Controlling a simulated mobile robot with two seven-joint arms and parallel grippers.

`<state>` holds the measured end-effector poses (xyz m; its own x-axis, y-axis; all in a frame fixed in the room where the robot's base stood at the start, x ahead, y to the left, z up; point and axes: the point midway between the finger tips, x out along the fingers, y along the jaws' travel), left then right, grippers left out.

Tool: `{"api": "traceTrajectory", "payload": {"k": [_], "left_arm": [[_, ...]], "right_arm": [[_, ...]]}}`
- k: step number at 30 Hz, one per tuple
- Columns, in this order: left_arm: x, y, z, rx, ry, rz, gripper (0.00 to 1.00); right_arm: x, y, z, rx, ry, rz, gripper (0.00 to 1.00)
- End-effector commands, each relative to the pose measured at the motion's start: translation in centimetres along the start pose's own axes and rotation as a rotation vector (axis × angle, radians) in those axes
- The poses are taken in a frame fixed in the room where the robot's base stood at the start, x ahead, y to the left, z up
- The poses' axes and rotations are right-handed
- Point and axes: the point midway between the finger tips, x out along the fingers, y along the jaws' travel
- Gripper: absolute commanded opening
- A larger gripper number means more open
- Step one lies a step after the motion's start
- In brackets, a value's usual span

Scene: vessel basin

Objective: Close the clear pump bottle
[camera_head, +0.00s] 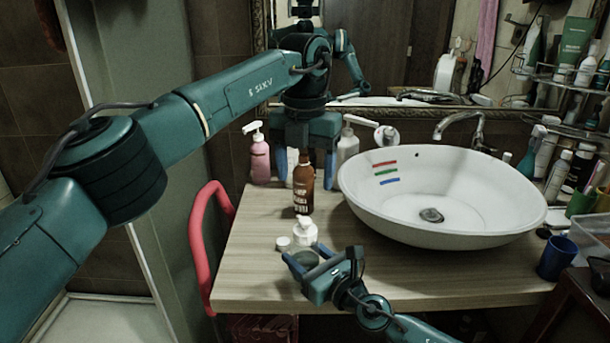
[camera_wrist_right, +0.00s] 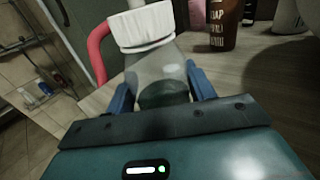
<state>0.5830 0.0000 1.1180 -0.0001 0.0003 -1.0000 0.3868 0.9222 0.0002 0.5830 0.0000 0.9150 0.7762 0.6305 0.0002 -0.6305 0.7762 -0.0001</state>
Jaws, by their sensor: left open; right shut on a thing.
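The clear pump bottle (camera_head: 306,259) stands near the front edge of the wooden counter, with a white pump top (camera_head: 304,231) over it. The right wrist view shows its see-through body (camera_wrist_right: 160,75) and wide white collar (camera_wrist_right: 143,27); the top is cut off there. I cannot tell whether the collar is fully seated. My right gripper (camera_head: 305,260) is shut on the bottle body, with blue fingers on both sides (camera_wrist_right: 162,88). My left gripper (camera_head: 310,168) is open, pointing down behind the brown bottle, apart from the clear bottle.
A brown bottle (camera_head: 303,185) stands behind the clear one. A small white round piece (camera_head: 283,243) shows left of the pump. A pink pump bottle (camera_head: 260,160) and another pale bottle (camera_head: 348,146) stand at the back. The white basin (camera_head: 450,215) fills the right; the front-left counter (camera_head: 245,270) is clear.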

Motion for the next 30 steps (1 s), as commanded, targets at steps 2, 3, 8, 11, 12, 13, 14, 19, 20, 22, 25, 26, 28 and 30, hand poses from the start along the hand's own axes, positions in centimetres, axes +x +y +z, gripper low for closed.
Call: {"api": "traceTrajectory", "payload": {"k": [2, 3, 8, 11, 12, 13, 14, 19, 20, 22, 25, 26, 28, 30], "left_arm": [[0.0, 0.0, 0.0, 0.000, 0.000, 0.000, 0.68], [0.0, 0.0, 0.0, 0.000, 0.000, 0.000, 0.68], [0.1, 0.0, 0.0, 0.000, 0.000, 0.000, 0.68], [0.1, 0.0, 0.0, 0.000, 0.000, 0.000, 0.68], [0.1, 0.0, 0.0, 0.000, 0.000, 0.000, 0.68], [0.1, 0.0, 0.0, 0.000, 0.000, 0.000, 0.68], [0.1, 0.0, 0.0, 0.000, 0.000, 0.000, 0.68], [0.0, 0.0, 0.0, 0.000, 0.000, 0.000, 0.68], [0.0, 0.0, 0.0, 0.000, 0.000, 0.000, 0.68], [-0.1, 0.0, 0.0, 0.000, 0.000, 0.000, 0.68], [-0.3, 0.0, 0.0, 0.000, 0.000, 0.000, 0.68], [-0.5, 0.0, 0.0, 0.000, 0.000, 0.000, 0.68], [-0.4, 0.0, 0.0, 0.000, 0.000, 0.000, 0.68], [-0.4, 0.0, 0.0, 0.000, 0.000, 0.000, 0.68]], "right_arm": [[0.0, 0.0, 0.0, 0.000, 0.001, 0.000, 0.00], [0.0, 0.0, 0.0, 0.000, 0.001, 0.000, 0.56], [0.0, 0.0, 0.0, 0.000, 0.001, 0.000, 0.69], [0.0, 0.0, 0.0, 0.000, 0.000, 0.000, 0.78], [0.0, 0.0, 0.0, 0.000, 0.000, 0.000, 0.79], [0.0, 0.0, 0.0, 0.000, 0.000, 0.000, 0.79], [0.0, 0.0, 0.0, 0.000, 0.000, 0.000, 0.79], [-0.1, 0.0, 0.0, 0.000, 0.000, 0.000, 0.79], [-0.2, 0.0, 0.0, 0.000, 0.001, 0.000, 0.79], [-0.8, 0.0, 0.0, 0.000, 0.001, 0.000, 0.79], [-2.4, -0.1, 0.0, 0.000, 0.002, -0.001, 0.79], [-3.0, 0.0, 0.0, 0.000, 0.002, 0.000, 0.79], [-4.5, -0.1, -0.1, 0.000, 0.004, -0.001, 0.79], [-6.2, -0.1, -0.2, 0.000, 0.004, -0.001, 0.79]]}}
